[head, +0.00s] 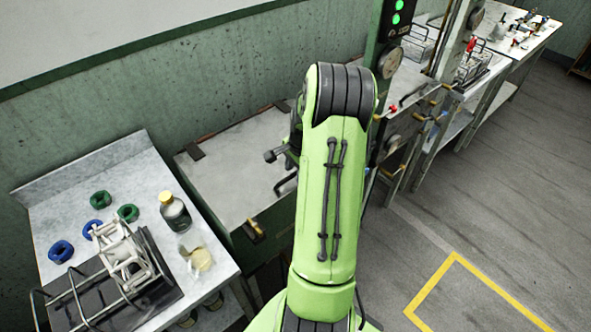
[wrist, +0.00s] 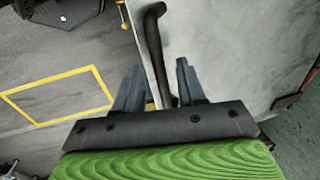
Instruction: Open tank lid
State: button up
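The tank (head: 258,238) is a dark green box with a flat grey metal lid (head: 235,160), which lies closed and level. In the wrist view the lid (wrist: 230,50) fills the right half. A black bent lid handle (wrist: 154,50) runs down between my gripper's two fingers. My gripper (wrist: 152,80) is open, with its fingers apart on either side of the handle. I cannot tell whether either finger touches it. In the head view my green arm hides part of the lid's right side, and the handle shows only partly (head: 287,182) beside the arm.
A metal table (head: 60,215) at left holds blue and green coils, a dark bottle (head: 175,212), a glass jar and a wire rack (head: 110,270). A green post with lit green lamps (head: 398,12) stands behind my arm. The floor at right (head: 510,200) is clear.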

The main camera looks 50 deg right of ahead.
grip_shut()
jog(key=shift+r, duration=0.1)
dwell(0.3)
